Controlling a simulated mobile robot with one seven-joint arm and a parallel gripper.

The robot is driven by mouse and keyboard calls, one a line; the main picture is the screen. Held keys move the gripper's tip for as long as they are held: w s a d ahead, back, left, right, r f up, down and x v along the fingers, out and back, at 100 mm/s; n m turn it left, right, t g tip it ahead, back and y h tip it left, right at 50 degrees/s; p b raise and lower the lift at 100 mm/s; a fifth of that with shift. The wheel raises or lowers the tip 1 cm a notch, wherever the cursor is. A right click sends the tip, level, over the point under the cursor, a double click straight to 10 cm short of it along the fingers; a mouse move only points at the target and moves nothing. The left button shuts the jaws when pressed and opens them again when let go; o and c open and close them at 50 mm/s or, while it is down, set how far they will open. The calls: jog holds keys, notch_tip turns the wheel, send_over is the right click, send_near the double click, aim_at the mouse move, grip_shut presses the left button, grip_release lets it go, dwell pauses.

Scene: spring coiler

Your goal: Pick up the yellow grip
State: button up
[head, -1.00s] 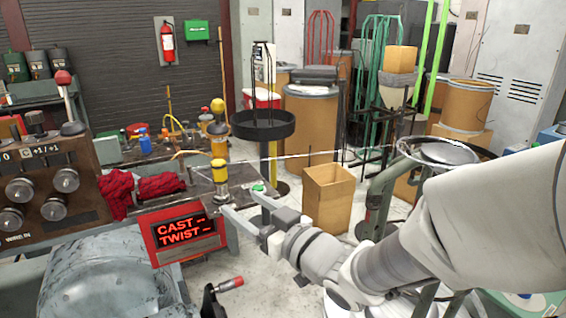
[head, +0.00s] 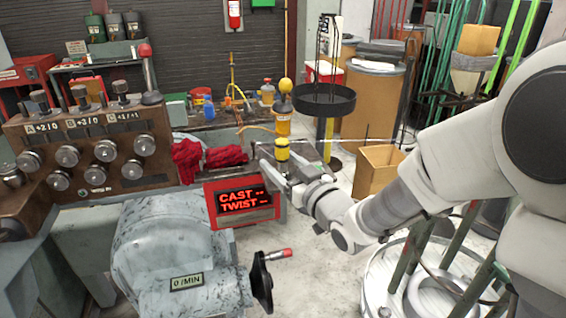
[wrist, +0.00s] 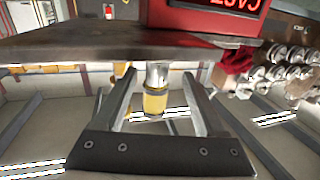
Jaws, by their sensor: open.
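The yellow grip (head: 282,151) is a short yellow cylinder with a dark band. It stands upright at the near edge of the bench beside the red display. In the wrist view my gripper (wrist: 160,84) has one finger on each side of the grip, apparently with gaps. The head view partly hides the grip's lower part behind the fingers.
The red CAST/TWIST display (head: 243,203) stands close left of my gripper. Another yellow post with a ball top (head: 283,123) stands just behind the grip. A cardboard box (head: 376,172) is on the floor to the right.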

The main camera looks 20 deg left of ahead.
jog(key=x, duration=0.4)
jog(key=shift+w+d+r, duration=0.1)
jog(key=shift+w+r, duration=0.1)
jog(key=shift+r, duration=0.05)
jog(key=shift+c, duration=0.3)
grip_shut()
